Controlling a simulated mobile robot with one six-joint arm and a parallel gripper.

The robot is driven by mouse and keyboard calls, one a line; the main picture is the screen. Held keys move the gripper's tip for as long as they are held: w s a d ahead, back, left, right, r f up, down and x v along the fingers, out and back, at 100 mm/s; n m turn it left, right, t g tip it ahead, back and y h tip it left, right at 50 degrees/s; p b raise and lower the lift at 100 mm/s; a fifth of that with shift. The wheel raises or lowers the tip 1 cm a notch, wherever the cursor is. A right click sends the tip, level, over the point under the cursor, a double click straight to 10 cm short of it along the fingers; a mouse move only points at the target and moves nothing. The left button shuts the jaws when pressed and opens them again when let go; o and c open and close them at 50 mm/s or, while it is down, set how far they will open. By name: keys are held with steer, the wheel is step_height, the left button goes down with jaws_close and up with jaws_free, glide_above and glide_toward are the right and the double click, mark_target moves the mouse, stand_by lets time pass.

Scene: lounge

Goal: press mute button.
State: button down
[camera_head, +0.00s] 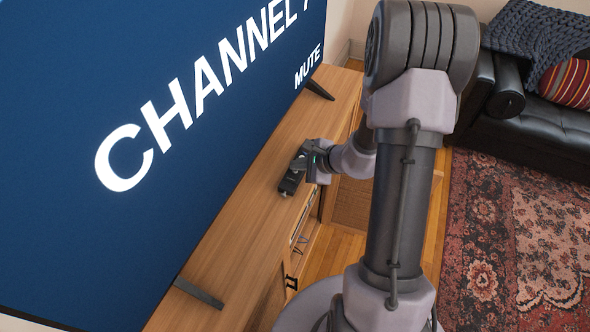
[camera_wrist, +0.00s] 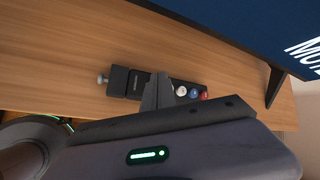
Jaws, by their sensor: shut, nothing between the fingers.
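A black control box (camera_wrist: 128,82) lies on the wooden TV stand. In the wrist view it has a grey knob (camera_wrist: 102,79) at its left end and white (camera_wrist: 181,91), blue (camera_wrist: 194,93) and red (camera_wrist: 205,97) buttons toward its right end. My gripper (camera_wrist: 160,78) is shut and empty, its fingertips over the box just left of the white button and hiding part of it. I cannot tell whether they touch. In the head view my gripper (camera_head: 300,163) is at the box (camera_head: 290,186). The television screen (camera_head: 180,190) reads "CHANNEL" and "MUTE".
The wooden stand (camera_head: 225,262) is mostly bare around the box. The television's feet (camera_head: 199,293) rest on it, and the screen rises close behind. A black leather sofa (camera_head: 540,120) and a patterned red rug (camera_head: 500,250) are at the right.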

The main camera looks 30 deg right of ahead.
steer(key=shift+f, duration=0.1)
stand_by(0.5)
steer(key=shift+r+p, duration=0.3)
steer(key=shift+r, duration=0.5)
step_height(320, 180, up, 5)
steer(key=p, duration=0.3)
stand_by(2.4)
